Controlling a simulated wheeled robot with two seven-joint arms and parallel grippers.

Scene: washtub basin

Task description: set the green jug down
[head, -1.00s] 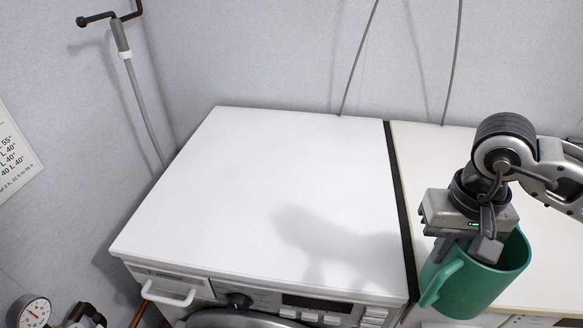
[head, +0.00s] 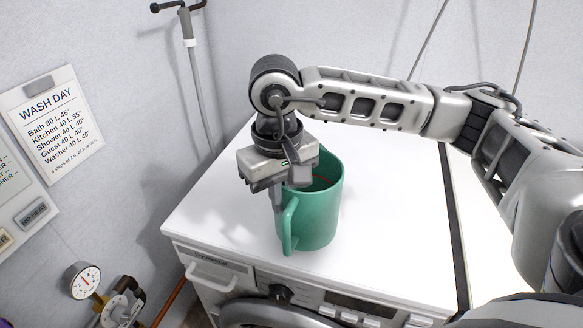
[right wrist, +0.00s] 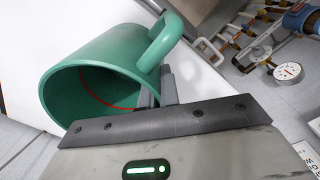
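The green jug (head: 318,222) is upright over the left part of the white washing machine top (head: 390,200), near its front edge. I cannot tell whether its base touches the top. My right gripper (head: 284,196) is shut on the jug's wall beside the handle, with one finger outside the rim. In the right wrist view the jug (right wrist: 95,65) shows its open mouth, its handle and a red line inside; my right gripper (right wrist: 160,92) is at the rim by the handle. My left gripper is not in view.
A wash day sign (head: 52,118) hangs on the left wall. A pressure gauge (head: 84,281) and pipes are at the lower left. A dark gap (head: 455,235) borders the machine's right side. The top behind the jug looks clear.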

